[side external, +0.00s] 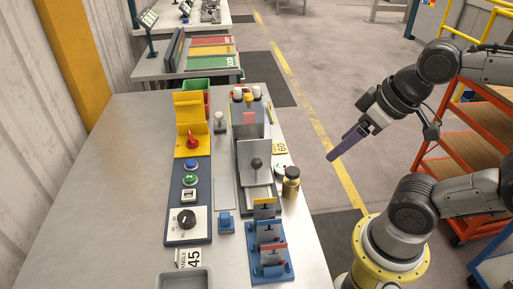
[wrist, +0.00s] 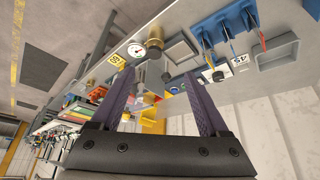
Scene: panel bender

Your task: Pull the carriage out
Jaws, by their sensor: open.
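The panel bender (side external: 247,115) stands at the right side of the grey bench. What looks like its carriage is a grey plate with a black knob (side external: 256,163), lying on a track in front of the upright part. My gripper (side external: 333,157) is open and empty, with purple fingers, in the air to the right of the bench and apart from the carriage. In the wrist view my gripper (wrist: 158,74) has its two fingers spread, and the bench appears tilted beyond them. The carriage cannot be made out clearly there.
A brass knob with black top (side external: 291,182) and a round gauge (side external: 280,173) sit at the bench's right edge. A blue rack (side external: 270,270) holds upright plates. A control panel (side external: 174,225) lies left, and a grey tray (side external: 185,280) in front. The bench's left is clear.

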